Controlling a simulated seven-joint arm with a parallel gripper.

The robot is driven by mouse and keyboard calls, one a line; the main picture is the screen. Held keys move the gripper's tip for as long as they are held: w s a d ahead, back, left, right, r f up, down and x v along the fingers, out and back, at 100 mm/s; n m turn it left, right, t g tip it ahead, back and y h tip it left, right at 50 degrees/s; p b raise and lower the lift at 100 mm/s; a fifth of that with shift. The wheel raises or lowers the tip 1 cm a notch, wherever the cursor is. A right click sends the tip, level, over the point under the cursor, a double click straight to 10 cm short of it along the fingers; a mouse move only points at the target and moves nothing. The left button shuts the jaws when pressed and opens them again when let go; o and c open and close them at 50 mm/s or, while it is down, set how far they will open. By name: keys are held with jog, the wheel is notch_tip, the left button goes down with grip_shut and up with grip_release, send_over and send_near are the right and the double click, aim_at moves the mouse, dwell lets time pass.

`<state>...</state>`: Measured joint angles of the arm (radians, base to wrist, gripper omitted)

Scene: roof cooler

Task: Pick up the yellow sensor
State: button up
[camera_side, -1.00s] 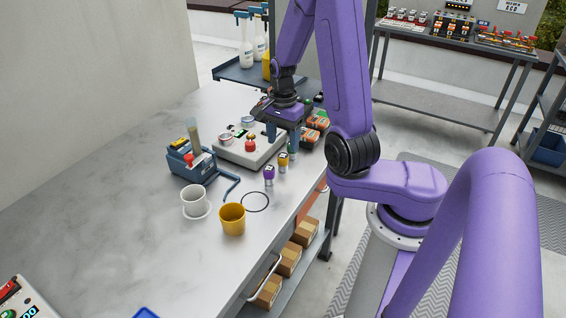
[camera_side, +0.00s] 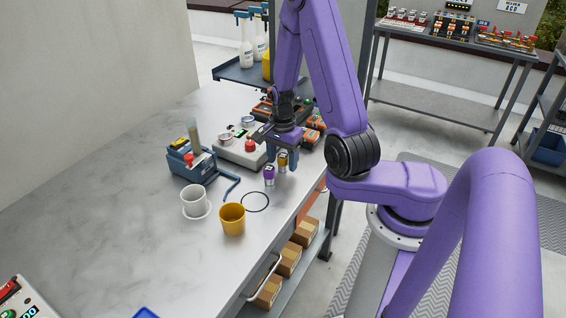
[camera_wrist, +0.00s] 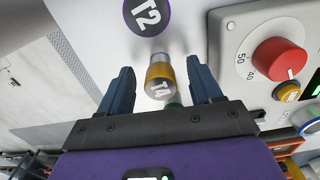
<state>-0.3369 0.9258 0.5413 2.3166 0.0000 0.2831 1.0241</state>
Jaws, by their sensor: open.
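The yellow sensor (camera_side: 282,161) stands upright on the bench near its right edge, just behind the purple sensor (camera_side: 269,171). In the wrist view the yellow sensor (camera_wrist: 159,72) shows a round top marked T4. My gripper (camera_side: 283,158) is open above and around it, one blue finger on each side. In the wrist view the yellow sensor lies between my fingertips (camera_wrist: 159,78) with gaps on both sides. I cannot tell how far the fingertips are above the bench. The purple sensor, marked T2, also shows at the top of the wrist view (camera_wrist: 147,14).
A grey device with a red knob (camera_wrist: 278,60) stands close beside my gripper.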

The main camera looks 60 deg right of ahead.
aim_at(282, 156)
jog(key=c, duration=1.1)
jog(key=shift+c, duration=0.3)
jog(key=shift+r, duration=0.15)
jog(key=shift+r, duration=0.45)
notch_tip(282, 156, up, 2)
jog(key=shift+r, duration=0.1)
jog(key=s+a+r, duration=0.4)
jog(key=s+r, duration=0.5)
jog(key=s, duration=0.4)
jog(key=shift+s+r, duration=0.2)
jog(key=shift+r, duration=0.15)
